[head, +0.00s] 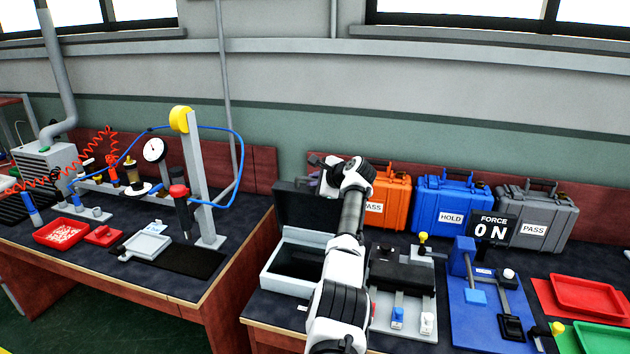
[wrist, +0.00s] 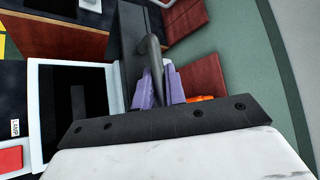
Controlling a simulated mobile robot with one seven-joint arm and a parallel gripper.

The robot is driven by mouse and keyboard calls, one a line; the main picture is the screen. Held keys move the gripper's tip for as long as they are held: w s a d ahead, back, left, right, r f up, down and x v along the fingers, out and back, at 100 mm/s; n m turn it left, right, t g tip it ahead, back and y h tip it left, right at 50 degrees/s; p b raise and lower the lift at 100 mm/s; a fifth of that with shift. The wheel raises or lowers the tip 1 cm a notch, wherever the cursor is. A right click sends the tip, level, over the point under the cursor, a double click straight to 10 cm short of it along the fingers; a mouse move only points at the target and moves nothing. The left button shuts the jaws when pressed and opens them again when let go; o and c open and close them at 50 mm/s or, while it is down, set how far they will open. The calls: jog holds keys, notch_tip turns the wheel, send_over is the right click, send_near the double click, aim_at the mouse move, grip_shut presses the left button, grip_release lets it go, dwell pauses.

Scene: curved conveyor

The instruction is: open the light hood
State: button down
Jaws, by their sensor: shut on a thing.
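The light hood is a white box (head: 268,282) with a dark inside and a dark lid (head: 303,210). The lid stands up, tilted back at the box's rear edge, so the hood is open. My gripper (head: 322,163) is at the lid's upper right edge, where my arm hides part of the lid. In the wrist view my gripper (wrist: 160,92) has its purple fingers shut around a grey bar handle (wrist: 152,55) on the lid. The white box rim (wrist: 35,115) and dark inside also show there.
Orange (head: 388,195), blue (head: 452,205) and grey (head: 535,215) cases stand behind and right of my arm. A dark-topped fixture (head: 402,278) and a blue fixture (head: 478,300) stand right of the hood. A gap separates the left bench (head: 215,300).

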jog(key=c, duration=1.7)
grip_release()
jog(key=shift+s+d, duration=0.1)
jog(key=shift+s+d+r+b, duration=0.2)
jog(key=shift+s+d+b, duration=0.15)
jog(key=shift+s, duration=0.05)
jog(key=b+v, duration=0.4)
jog(key=v, duration=0.8)
jog(key=shift+s+r, duration=0.2)
jog(key=shift+r, duration=0.05)
